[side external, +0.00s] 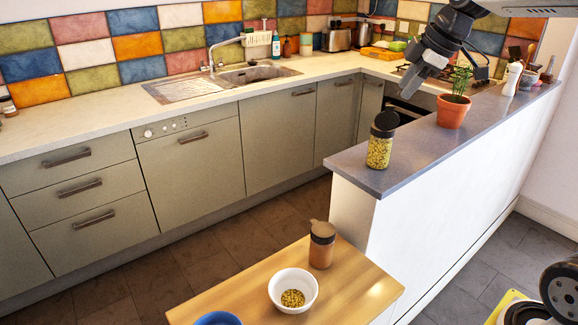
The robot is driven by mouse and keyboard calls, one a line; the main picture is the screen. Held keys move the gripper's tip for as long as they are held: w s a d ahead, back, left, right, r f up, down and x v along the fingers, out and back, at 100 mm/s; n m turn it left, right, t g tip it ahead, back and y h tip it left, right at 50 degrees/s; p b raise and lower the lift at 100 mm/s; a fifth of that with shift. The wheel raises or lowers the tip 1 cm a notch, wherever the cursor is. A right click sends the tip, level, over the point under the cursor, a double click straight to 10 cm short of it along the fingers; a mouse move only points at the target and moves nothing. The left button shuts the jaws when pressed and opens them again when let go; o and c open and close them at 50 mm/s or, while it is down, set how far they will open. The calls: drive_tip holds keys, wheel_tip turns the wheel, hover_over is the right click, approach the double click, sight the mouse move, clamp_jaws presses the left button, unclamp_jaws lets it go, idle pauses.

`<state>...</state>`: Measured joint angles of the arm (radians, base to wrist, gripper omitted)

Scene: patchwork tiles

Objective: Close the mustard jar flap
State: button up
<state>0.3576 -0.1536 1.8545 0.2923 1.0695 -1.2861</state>
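A clear jar of yellow-green grains (380,151) stands upright on the grey ledge, near its left end. Its black flap (386,120) is tilted up and open. A second jar with brown contents (321,250) stands on the wooden table, with a brown top and a flap that looks raised. No label is readable; the yellow contents fit mustard better. My gripper (412,90) is in the air above and right of the yellow jar, apart from it. Its fingers are dark and too small to tell open from shut.
A potted plant (452,110) stands on the ledge right of the yellow jar. A white bowl with yellow grains (279,289) and a blue bowl (218,319) are on the wooden table. The ledge between jar and plant is clear.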

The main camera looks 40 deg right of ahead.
sight(387, 119)
drive_tip(key=shift+x, duration=2.35)
clamp_jaws()
